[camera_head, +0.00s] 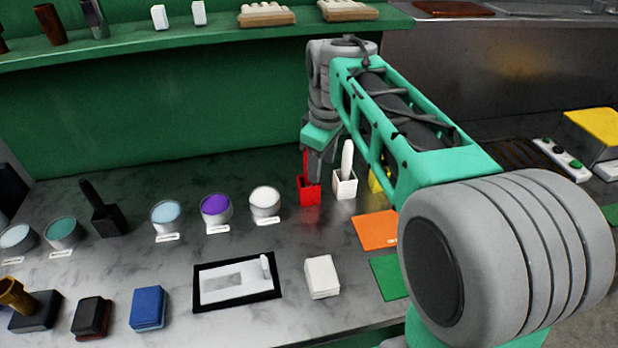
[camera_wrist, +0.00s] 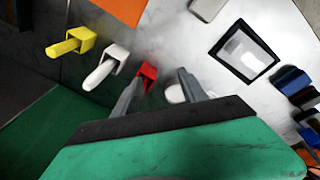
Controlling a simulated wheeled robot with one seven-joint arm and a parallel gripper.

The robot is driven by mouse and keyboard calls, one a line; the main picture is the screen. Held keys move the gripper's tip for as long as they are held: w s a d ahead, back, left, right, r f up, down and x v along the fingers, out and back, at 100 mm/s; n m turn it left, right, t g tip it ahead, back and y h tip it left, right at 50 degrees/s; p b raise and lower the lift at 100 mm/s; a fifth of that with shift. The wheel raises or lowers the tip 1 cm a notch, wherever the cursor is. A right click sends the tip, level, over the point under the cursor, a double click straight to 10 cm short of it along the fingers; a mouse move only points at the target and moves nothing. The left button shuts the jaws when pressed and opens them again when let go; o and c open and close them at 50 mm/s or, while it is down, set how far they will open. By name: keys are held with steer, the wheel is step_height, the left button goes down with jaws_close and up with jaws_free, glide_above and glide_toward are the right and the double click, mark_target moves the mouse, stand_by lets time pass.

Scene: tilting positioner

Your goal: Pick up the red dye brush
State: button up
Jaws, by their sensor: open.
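The red dye brush (camera_head: 305,163) stands upright in a small red holder (camera_head: 309,197) on the marble counter. Its thin red handle shows just left of my gripper (camera_head: 316,170) in the head view. My gripper points down over the red holder, its jaws apart with nothing seen held. In the wrist view the fingers of my gripper (camera_wrist: 162,76) are spread, and the red holder (camera_wrist: 148,73) shows beside the left finger. The brush is mostly hidden there, so I cannot tell whether it lies between the fingers.
A white brush in its white holder (camera_head: 345,184) stands close to the right, with a yellow holder (camera_head: 375,183) beyond, partly behind my arm. A white bowl (camera_head: 265,201) and purple bowl (camera_head: 215,208) stand left. A framed tray (camera_head: 237,301) lies in front.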

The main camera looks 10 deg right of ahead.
steer(key=w+f+n, duration=0.1)
steer(key=w+n, duration=0.1)
steer(key=w, duration=0.2)
steer(key=w+n+g, duration=0.1)
steer(key=w+n, duration=0.2)
steer(key=w, duration=0.1)
steer(key=w+f+n, duration=0.1)
steer(key=w+n, duration=0.1)
steer(key=w, duration=0.2)
steer(key=shift+f+n+g, duration=0.3)
steer(key=shift+f+n, duration=0.05)
steer(key=shift+n, duration=0.05)
steer(key=shift+w+f+n, duration=0.15)
steer(key=shift+w+n, duration=0.1)
steer(key=shift+n, duration=0.15)
steer(key=shift+w+f, duration=0.1)
steer(key=shift+f, duration=0.2)
step_height(320, 180, down, 7)
steer(key=shift+a+f+p, duration=0.1)
steer(key=shift+p, duration=0.25)
steer(key=shift+c, duration=0.4)
jaws_close()
